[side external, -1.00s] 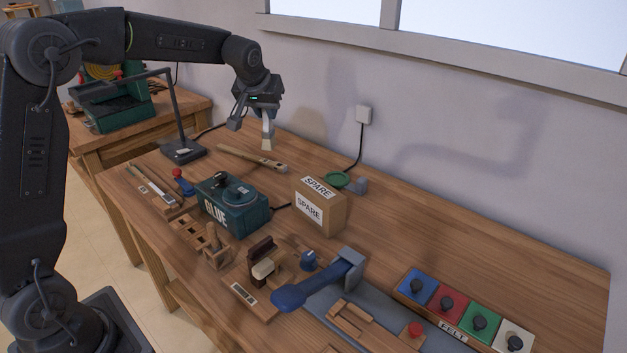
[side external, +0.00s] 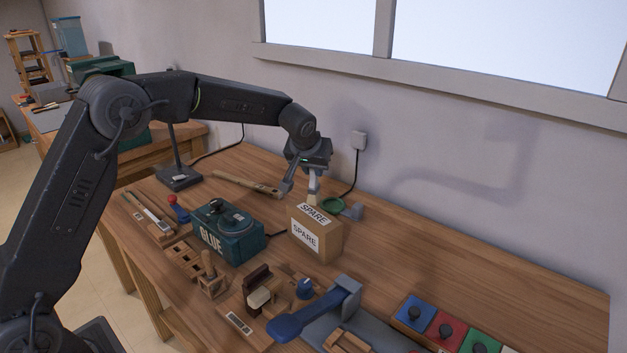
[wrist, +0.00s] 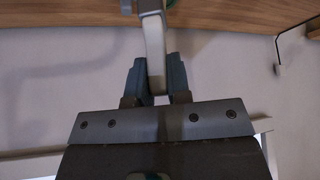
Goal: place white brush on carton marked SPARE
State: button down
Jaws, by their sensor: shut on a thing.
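The carton marked SPARE (side external: 328,246) is a small brown box with white SPARE labels on its top and front, standing upright on the bench. My gripper (side external: 301,189) is above the back of the carton, pointing down. It is shut on the white brush (side external: 312,198), whose pale end hangs down close to the carton's top. I cannot tell whether they touch. In the wrist view the white brush (wrist: 154,45) sits between the two fingers of my gripper (wrist: 157,76).
A green glue pot (side external: 229,232) stands left of the carton. A green round item (side external: 333,204) lies just behind it. A wooden-handled tool (side external: 245,184) lies at the back left. A blue-handled lever (side external: 305,317) is in front. Bench right of the carton (side external: 420,255) is clear.

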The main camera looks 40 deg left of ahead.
aim_at(312, 174)
jog(key=shift+f, duration=1.8)
jog(key=shift+f, duration=0.1)
jog(key=c, duration=1.1)
grip_release()
jog(key=shift+s+r, duration=0.1)
jog(key=shift+r, duration=0.2)
jog(key=v, duration=1.2)
